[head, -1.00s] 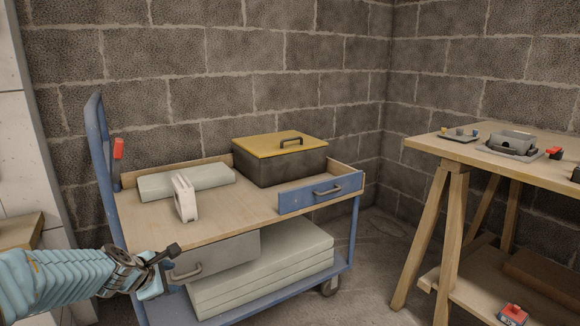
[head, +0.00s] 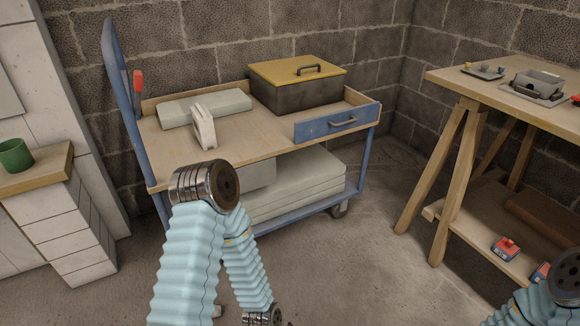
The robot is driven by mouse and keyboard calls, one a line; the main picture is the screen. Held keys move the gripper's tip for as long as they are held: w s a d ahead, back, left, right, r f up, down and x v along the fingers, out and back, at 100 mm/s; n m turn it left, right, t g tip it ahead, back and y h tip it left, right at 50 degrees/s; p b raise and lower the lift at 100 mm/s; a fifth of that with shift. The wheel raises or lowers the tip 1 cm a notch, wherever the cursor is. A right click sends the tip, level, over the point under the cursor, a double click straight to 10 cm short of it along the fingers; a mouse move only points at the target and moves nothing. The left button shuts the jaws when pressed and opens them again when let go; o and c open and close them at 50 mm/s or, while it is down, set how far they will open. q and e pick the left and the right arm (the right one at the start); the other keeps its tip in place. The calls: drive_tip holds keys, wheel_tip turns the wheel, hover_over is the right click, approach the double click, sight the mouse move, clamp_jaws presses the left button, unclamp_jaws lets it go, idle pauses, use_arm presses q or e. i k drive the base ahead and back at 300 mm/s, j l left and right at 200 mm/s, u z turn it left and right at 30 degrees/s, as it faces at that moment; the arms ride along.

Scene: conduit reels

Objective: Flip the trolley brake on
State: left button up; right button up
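The trolley (head: 364,165) has a blue frame and wooden decks and stands against the block wall. My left arm covers part of the trolley's front left, well apart from the lever. Its forearm folds down to the bottom edge and its fingertips are out of view. Only a bit of my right arm shows at the lower right, and its gripper is out of view.
The trolley carries a yellow-lidded box (head: 297,72), a grey-green slab (head: 205,108), a white glove-like item (head: 204,128) and stacked sheets (head: 320,175). A green mug (head: 14,154) stands on a left ledge. A wooden workbench (head: 455,85) stands right; floor between is clear.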

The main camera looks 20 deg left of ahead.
sight(138, 75)
drive_tip(key=i+l, duration=0.15)
drive_tip(key=l, duration=0.25)
drive_tip(key=i+l+u, duration=0.1)
drive_tip(key=l, duration=0.25)
drive_tip(key=i+l, duration=0.25)
drive_tip(key=l, duration=0.15)
drive_tip(key=u, duration=2)
drive_tip(key=i+j+z, duration=0.3)
drive_tip(key=i+j, duration=0.2)
drive_tip(key=i+j+z, duration=0.15)
drive_tip(key=j, duration=0.25)
drive_tip(key=i+j+z, duration=0.3)
drive_tip(key=j, duration=0.4)
drive_tip(key=i+j+z, duration=0.15)
drive_tip(key=i+j, duration=0.15)
drive_tip(key=i+j+z, duration=0.15)
drive_tip(key=j, duration=0.4)
